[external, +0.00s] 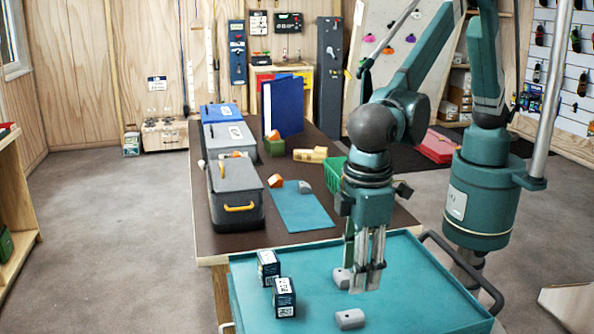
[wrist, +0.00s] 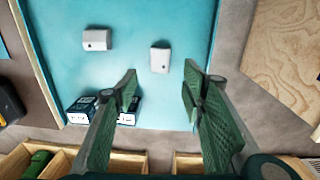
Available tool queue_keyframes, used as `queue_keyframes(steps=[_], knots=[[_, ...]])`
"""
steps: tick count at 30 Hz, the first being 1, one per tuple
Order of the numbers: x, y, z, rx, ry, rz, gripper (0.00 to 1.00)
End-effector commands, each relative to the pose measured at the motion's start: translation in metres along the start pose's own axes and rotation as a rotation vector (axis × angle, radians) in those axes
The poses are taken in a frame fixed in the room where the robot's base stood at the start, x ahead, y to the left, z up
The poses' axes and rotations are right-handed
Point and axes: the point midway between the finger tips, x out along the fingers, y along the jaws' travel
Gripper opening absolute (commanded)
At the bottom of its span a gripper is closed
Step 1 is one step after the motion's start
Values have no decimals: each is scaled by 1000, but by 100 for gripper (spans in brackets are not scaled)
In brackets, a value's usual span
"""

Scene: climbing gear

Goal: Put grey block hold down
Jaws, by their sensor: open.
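A grey block hold (external: 342,278) lies on the teal tray (external: 420,272), beside my gripper's fingers. A second grey block hold (external: 350,319) lies on the tray nearer the camera. The wrist view also shows two grey holds, one (wrist: 160,58) just beyond the gap between the fingertips and one (wrist: 97,39) further left. A third grey hold (external: 304,187) sits at the blue mat (external: 302,212) on the brown table. My gripper (external: 367,286) points down over the tray. It is open, with nothing between its fingers (wrist: 160,76).
Two dark boxes (external: 268,267) (external: 285,298) stand on the tray's left. On the table are a grey lidded bin (external: 236,192), an orange hold (external: 276,181), a green basket (external: 333,172) and a blue binder (external: 284,106). The tray's right part is clear.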

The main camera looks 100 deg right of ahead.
Motion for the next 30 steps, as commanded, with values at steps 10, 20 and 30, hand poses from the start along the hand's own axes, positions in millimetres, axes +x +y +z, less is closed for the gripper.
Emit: queue_keyframes(steps=[10, 20, 30], knots=[[-21, 27, -1, 2, 15, -13, 41], [-74, 97, 4, 3, 60, -47, 41], [-124, 175, 21, 4, 116, -79, 41]])
